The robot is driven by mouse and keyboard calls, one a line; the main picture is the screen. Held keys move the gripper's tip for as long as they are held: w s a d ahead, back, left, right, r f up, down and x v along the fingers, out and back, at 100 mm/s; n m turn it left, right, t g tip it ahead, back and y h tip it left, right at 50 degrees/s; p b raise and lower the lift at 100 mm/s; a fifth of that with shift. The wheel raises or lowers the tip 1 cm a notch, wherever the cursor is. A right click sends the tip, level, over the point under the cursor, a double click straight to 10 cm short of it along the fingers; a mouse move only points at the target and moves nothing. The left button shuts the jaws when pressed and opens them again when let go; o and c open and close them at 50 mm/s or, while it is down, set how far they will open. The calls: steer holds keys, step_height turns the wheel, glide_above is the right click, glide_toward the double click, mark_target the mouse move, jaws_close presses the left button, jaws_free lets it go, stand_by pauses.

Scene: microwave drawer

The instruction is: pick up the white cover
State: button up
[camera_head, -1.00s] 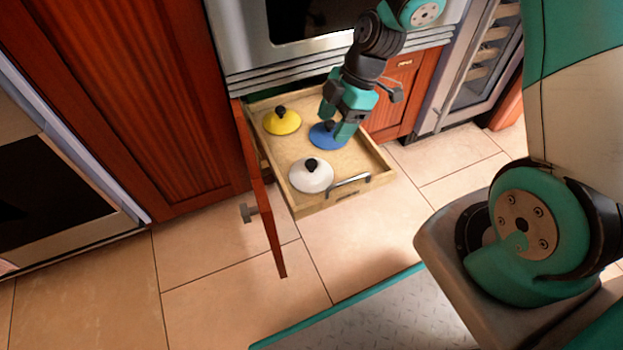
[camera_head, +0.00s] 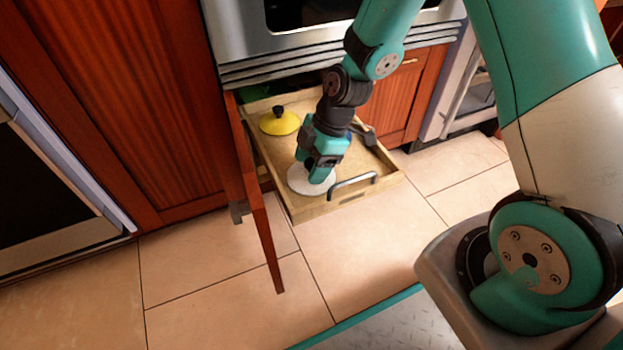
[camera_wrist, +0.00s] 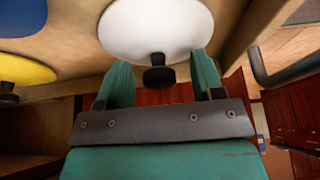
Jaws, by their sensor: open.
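The white cover (camera_head: 301,182) is a round lid lying in the open wooden drawer, near its front left part. In the wrist view the white cover (camera_wrist: 155,28) shows at the top centre, with its black knob (camera_wrist: 158,73) between my fingers. My gripper (camera_head: 318,172) is over the white cover, and its fingers hide much of it in the head view. In the wrist view my gripper (camera_wrist: 160,80) is open, with one teal finger on each side of the knob and a gap to each.
The yellow cover (camera_head: 272,126) with a black knob lies at the drawer's back left. The blue cover (camera_wrist: 48,12) shows only in the wrist view. The drawer's front has a metal handle (camera_head: 353,183). A red cabinet door (camera_head: 262,215) stands open along the drawer's left side.

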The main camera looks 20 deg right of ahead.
steer(key=shift+r, duration=0.1)
steer(key=shift+c, duration=0.3)
steer(key=c, duration=0.9)
steer(key=shift+c, duration=0.2)
